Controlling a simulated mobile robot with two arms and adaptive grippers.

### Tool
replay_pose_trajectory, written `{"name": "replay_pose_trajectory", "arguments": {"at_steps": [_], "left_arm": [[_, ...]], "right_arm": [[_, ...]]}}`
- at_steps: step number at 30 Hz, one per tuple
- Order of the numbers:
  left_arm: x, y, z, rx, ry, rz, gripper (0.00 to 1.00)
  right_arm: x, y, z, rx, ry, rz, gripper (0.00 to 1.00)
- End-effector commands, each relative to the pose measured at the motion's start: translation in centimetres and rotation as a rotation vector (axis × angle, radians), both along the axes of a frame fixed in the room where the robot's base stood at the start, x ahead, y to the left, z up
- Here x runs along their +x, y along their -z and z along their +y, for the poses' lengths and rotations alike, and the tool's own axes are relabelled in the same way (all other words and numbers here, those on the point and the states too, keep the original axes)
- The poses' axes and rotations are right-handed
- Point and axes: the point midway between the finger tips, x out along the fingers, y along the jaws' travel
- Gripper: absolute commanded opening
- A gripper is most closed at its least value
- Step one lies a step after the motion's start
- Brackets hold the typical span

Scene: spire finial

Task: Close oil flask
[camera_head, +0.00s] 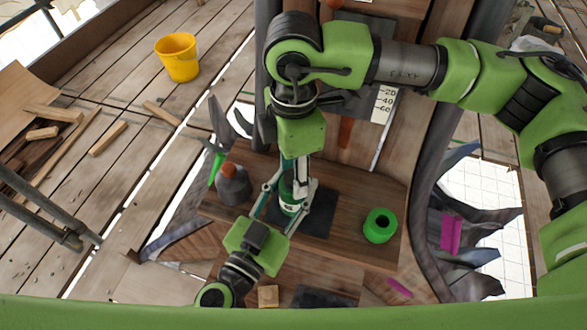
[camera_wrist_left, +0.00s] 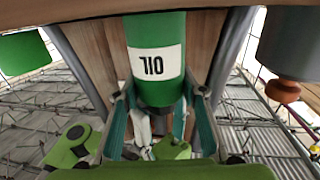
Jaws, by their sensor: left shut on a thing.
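The green oil flask (camera_head: 290,197) stands upright over the dark mat on the wooden bench. In the left wrist view the flask (camera_wrist_left: 157,62) shows its white OIL label upside down. My left gripper (camera_head: 286,203) comes in from the front and is shut on the flask's body; its teal fingers (camera_wrist_left: 156,105) flank it in the left wrist view. My right gripper (camera_head: 299,178) points down from above at the flask's top. Its fingers hide the flask's mouth, and no cap can be made out. I cannot tell whether they grip anything.
A grey flask with a brown top (camera_head: 233,186) stands close left of the left gripper. A green ring-like container (camera_head: 380,226) with a dark opening stands at the right. A yellow bucket (camera_head: 178,58) stands on the planks, far left.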

Motion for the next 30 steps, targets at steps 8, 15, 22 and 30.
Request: {"name": "replay_pose_trajectory", "arguments": {"at_steps": [8,15,22,30], "left_arm": [[0.0,0.1,0.0,0.0,0.0,0.001,0.0],[0.0,0.1,0.0,0.0,0.0,0.001,0.0],[0.0,0.1,0.0,0.0,0.0,0.001,0.0],[0.0,0.1,0.0,0.0,0.0,0.001,0.0]], "right_arm": [[0.0,0.0,0.0,0.0,-0.002,0.001,0.45],[0.0,-1.8,0.0,0.002,-0.002,-0.002,0.45],[0.1,-6.7,0.1,0.001,-0.001,-0.003,0.45],[0.0,-11.0,0.0,0.001,-0.001,-0.001,0.45]]}}
